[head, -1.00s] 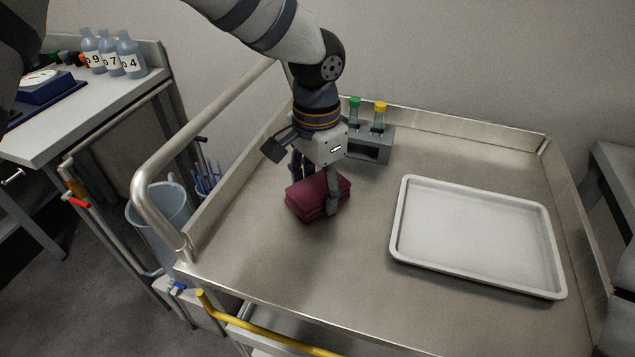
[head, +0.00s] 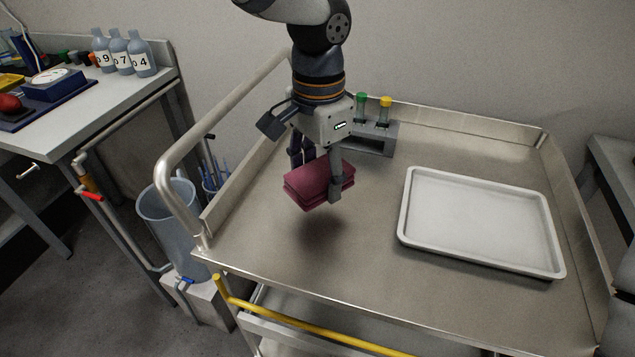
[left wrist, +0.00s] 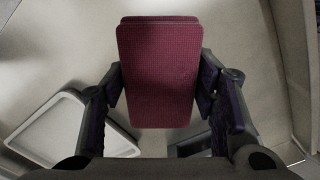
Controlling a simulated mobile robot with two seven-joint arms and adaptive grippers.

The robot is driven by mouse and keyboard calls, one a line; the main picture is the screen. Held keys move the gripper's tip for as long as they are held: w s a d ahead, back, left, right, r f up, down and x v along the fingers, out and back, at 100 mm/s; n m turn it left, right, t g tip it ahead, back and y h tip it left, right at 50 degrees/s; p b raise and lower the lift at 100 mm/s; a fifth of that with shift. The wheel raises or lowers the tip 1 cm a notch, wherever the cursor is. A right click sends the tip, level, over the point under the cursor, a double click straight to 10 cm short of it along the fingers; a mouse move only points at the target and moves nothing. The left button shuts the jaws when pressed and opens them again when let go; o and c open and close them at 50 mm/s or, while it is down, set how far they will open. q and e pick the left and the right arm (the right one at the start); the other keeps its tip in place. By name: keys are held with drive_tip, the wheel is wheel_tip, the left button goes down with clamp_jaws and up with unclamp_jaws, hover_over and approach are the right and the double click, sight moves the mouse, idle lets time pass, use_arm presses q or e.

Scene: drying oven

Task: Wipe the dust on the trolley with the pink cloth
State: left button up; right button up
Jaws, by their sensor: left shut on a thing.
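The pink cloth (head: 311,187) is a folded, dark pink pad. My left gripper (head: 319,178) is shut on it, with a finger on each side, and holds it above the trolley top, where a shadow shows below it. In the left wrist view the cloth (left wrist: 158,72) sits between the two fingers (left wrist: 160,88). The trolley (head: 350,245) has a bare metal top with raised edges. I cannot make out distinct dust on it. My right gripper is not in view.
A white tray (head: 405,240) lies on the trolley's right half. A grey rack (head: 388,135) with green-capped and yellow-capped tubes stands behind the gripper. A rail (head: 165,170) rises at the trolley's left end. The top's front left is clear.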

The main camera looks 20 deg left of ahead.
use_arm(q)
drive_tip(key=shift+r, duration=1.55)
